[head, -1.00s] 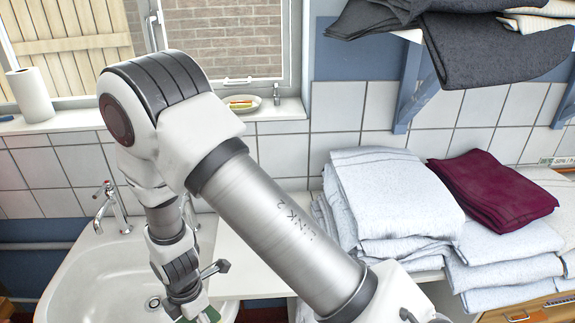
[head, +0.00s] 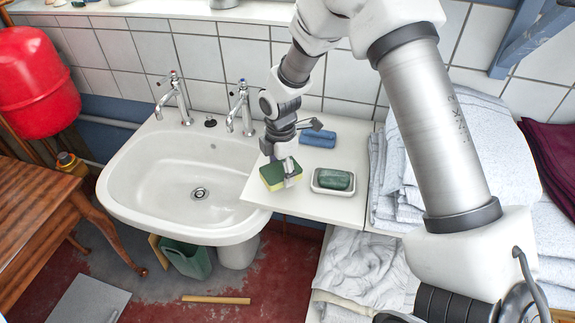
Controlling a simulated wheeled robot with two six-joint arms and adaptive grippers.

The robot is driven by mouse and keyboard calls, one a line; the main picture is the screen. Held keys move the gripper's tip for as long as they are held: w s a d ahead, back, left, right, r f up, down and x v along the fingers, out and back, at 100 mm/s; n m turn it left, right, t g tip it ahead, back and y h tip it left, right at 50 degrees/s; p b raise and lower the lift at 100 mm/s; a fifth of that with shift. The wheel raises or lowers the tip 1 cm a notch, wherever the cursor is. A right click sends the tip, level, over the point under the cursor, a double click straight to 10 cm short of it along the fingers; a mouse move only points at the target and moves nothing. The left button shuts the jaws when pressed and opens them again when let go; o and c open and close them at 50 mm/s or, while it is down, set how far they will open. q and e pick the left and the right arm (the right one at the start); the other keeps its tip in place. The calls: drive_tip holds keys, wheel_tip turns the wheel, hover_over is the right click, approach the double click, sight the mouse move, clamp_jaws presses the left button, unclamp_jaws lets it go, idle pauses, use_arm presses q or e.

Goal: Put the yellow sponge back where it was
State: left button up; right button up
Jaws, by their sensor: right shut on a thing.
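The yellow sponge (head: 270,181) has a green top and a yellow side that shows at its front edge. It is at the left edge of the white counter, beside the sink (head: 150,180). My right gripper (head: 289,178) is shut on the sponge from above, at its right end. The fingers partly hide the sponge, and I cannot tell whether it rests on the counter or is just above it. My left gripper is not in view.
A green soap bar (head: 334,179) lies in a white dish (head: 333,190) just right of my gripper. A folded blue cloth (head: 319,138) lies behind. Taps (head: 240,108) stand left of my arm. Folded towels (head: 395,175) border the counter on the right.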

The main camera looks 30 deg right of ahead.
drive_tip(key=shift+w+d, duration=0.75)
drive_tip(key=shift+d, duration=0.1)
drive_tip(key=shift+w+d+f, duration=0.1)
drive_tip(key=shift+w+d, duration=0.1)
drive_tip(key=shift+w, duration=0.1)
wheel_tip(320, 180, down, 3)
drive_tip(key=shift+d+f+p, duration=0.1)
drive_tip(key=shift+f+p, duration=0.05)
drive_tip(key=shift+p, duration=0.75)
drive_tip(key=shift+f, duration=0.35)
drive_tip(key=o, duration=1.2)
